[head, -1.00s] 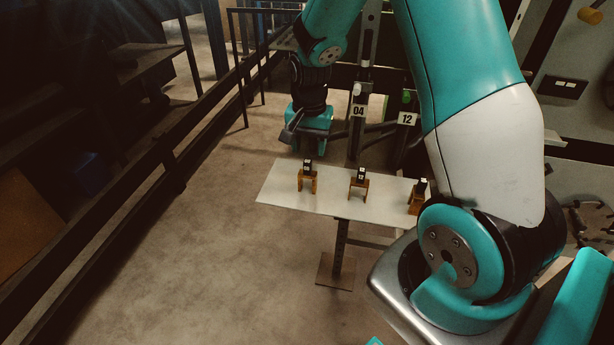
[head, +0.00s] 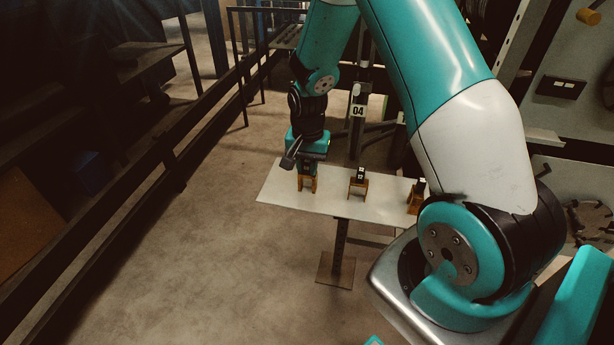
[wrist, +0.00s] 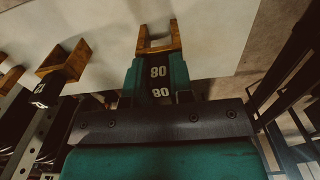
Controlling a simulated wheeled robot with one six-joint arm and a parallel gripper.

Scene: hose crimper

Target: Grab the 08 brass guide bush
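The 08 piece is a dark block with white digits (wrist: 158,73), upside down in the wrist view, on a brass-coloured forked piece (wrist: 174,36). In the head view the forked piece (head: 307,185) stands at the left of a pale table. My gripper (head: 307,164) is right above it, fingers pointing down. In the wrist view the teal fingers (wrist: 157,82) lie on both sides of the dark block. I cannot tell whether they press on it. The head view hides the block behind my gripper.
Two similar forked pieces with dark tops stand to the right on the pale table (head: 280,192), one in the middle (head: 358,186) and one at the right (head: 416,200). A post labelled 04 (head: 358,111) stands behind. The floor left of the table is clear.

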